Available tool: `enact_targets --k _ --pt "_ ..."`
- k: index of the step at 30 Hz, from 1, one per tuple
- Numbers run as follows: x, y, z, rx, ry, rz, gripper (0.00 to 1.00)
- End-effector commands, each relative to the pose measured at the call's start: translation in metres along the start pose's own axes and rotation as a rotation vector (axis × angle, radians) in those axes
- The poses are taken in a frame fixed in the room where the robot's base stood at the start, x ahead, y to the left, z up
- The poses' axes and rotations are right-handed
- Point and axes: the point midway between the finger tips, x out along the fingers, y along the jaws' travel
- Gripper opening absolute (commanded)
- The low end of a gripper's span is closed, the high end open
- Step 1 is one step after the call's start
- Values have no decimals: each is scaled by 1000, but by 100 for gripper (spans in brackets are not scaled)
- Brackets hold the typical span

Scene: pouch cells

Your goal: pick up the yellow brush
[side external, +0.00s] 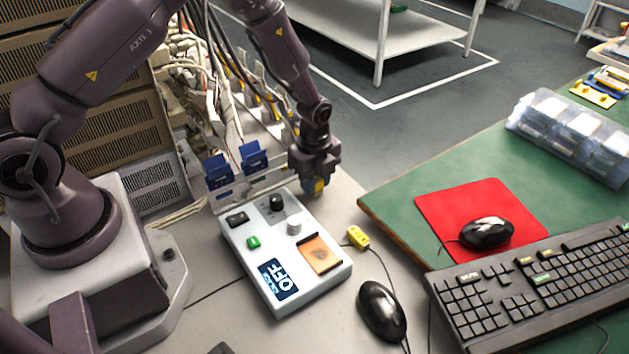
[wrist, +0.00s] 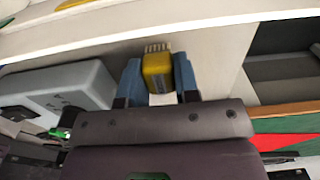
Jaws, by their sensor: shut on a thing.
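The yellow brush (wrist: 156,66) is a small yellow block with pale bristles on its far end, seen in the wrist view between two blue fingers. My gripper (wrist: 158,76) is shut on it, with one finger on each side. In the side external view my gripper (side external: 314,187) is just behind the white control box, above the grey tabletop. A bit of the yellow brush (side external: 320,184) shows there beneath the wrist. I cannot tell whether the brush touches the table.
The white control box (side external: 257,229) with knobs and an "OFF" display stands in front of my gripper. A small yellow piece (side external: 357,236) and a black mouse (side external: 382,311) lie to its right. Blue clips (side external: 254,157) and cables are at left. A green table (side external: 400,200) is at right.

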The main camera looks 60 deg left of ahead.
Motion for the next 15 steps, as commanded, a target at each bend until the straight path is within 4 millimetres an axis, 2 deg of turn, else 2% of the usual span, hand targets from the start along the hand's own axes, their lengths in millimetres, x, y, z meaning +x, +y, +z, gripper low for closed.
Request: enact_targets --k 5,7,15 --pt "-20 -1 0 -1 0 -4 6" --pt "-34 3 0 -1 0 -3 6" --pt "-93 53 -1 -1 -1 -5 6"
